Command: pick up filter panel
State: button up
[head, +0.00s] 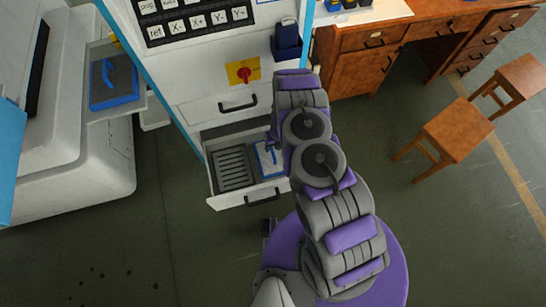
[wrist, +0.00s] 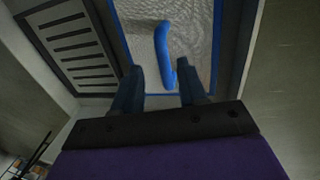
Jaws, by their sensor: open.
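The filter panel (head: 266,164) appears to be the blue-framed panel with a pale mesh face, lying in the right part of an open drawer (head: 216,203). In the wrist view the panel (wrist: 203,30) fills the top middle. Its upright blue handle (wrist: 163,45) stands between the two fingers of my gripper (wrist: 160,72). The fingers are apart, one on each side of the handle, with a gap on the left. Whether the right finger touches the handle I cannot tell. In the head view my arm hides part of the panel and drawer.
A grey slotted plate (head: 233,168) lies in the drawer's left part; it also shows in the wrist view (wrist: 75,45). A similar blue-framed piece (head: 113,82) is on a shelf at left. A wooden desk (head: 365,70) and stools (head: 457,130) stand at right. Floor in front is clear.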

aim_at(273, 151)
jog(key=f, duration=0.1)
jog(key=f+b, duration=0.1)
jog(key=f, duration=0.1)
jog(key=f+b, duration=0.1)
jog(key=shift+s+a+f, duration=0.1)
jog(key=shift+s+f, duration=0.25)
jog(key=shift+d+f, duration=0.2)
jog(key=shift+d, duration=0.1)
jog(key=shift+d+r, duration=0.1)
jog(key=shift+a, duration=0.8)
jog(key=c, duration=0.5)
jog(key=shift+d, duration=0.3)
grip_shut()
jog(key=shift+d, duration=0.35)
